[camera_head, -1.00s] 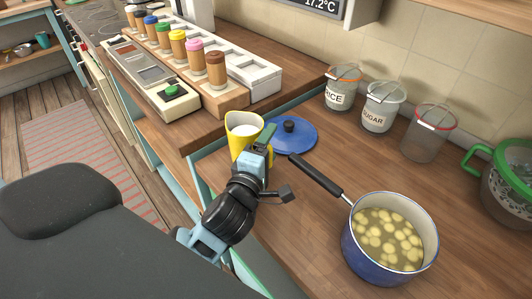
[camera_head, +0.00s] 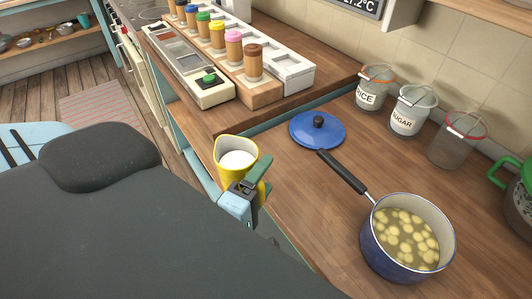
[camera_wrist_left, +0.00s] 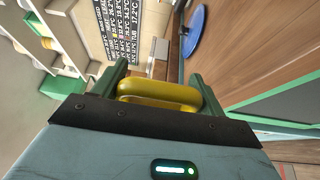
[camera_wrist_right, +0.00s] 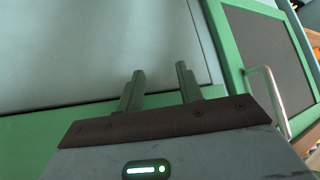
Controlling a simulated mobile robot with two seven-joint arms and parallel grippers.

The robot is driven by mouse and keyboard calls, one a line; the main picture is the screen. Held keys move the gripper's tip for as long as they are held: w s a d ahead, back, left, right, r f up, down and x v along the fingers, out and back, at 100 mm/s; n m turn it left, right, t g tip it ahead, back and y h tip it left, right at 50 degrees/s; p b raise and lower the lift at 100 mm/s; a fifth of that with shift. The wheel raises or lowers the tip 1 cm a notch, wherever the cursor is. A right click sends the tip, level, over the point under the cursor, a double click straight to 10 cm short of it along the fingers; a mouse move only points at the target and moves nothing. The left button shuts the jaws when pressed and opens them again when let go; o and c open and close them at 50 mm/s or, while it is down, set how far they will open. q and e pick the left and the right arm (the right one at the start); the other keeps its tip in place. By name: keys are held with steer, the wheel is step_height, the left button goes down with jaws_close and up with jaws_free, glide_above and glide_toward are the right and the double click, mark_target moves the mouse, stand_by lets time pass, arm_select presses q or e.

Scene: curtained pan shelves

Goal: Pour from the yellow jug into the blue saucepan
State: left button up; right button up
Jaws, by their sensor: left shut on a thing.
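The yellow jug (camera_head: 222,150) is upright, with white contents showing at its open top. My left gripper (camera_head: 252,185) is shut on the jug's handle, beside the counter's front edge; the yellow handle (camera_wrist_left: 160,95) also lies between its fingers in the left wrist view. The blue saucepan (camera_head: 385,262) stands on the counter to the right of the jug, apart from it. It holds yellowish round pieces in liquid, and its black handle (camera_head: 342,172) points up and left. My right gripper (camera_wrist_right: 158,88) shows only in its wrist view, fingers apart and empty.
A blue lid (camera_head: 300,128) lies on the counter behind the jug. Canisters labelled RICE (camera_head: 368,95) and SUGAR (camera_head: 405,118) and a red-rimmed clear one (camera_head: 452,147) line the wall. A rack of bottles (camera_head: 262,95) stands on the higher counter. Wood between lid and saucepan is mostly clear.

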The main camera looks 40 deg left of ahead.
arm_select(q)
steer(key=shift+s, duration=0.3)
steer(key=shift+w, duration=0.1)
steer(key=w+f, duration=0.1)
steer(key=w+m+h, duration=0.1)
steer(key=w, duration=0.1)
steer(key=w+f+h, duration=0.1)
steer(key=shift+w+d+f, duration=0.25)
steer(key=shift+d+f, duration=0.05)
steer(key=shift+d, duration=0.05)
steer(key=shift+s, duration=0.1)
steer(key=shift+s+d, duration=0.1)
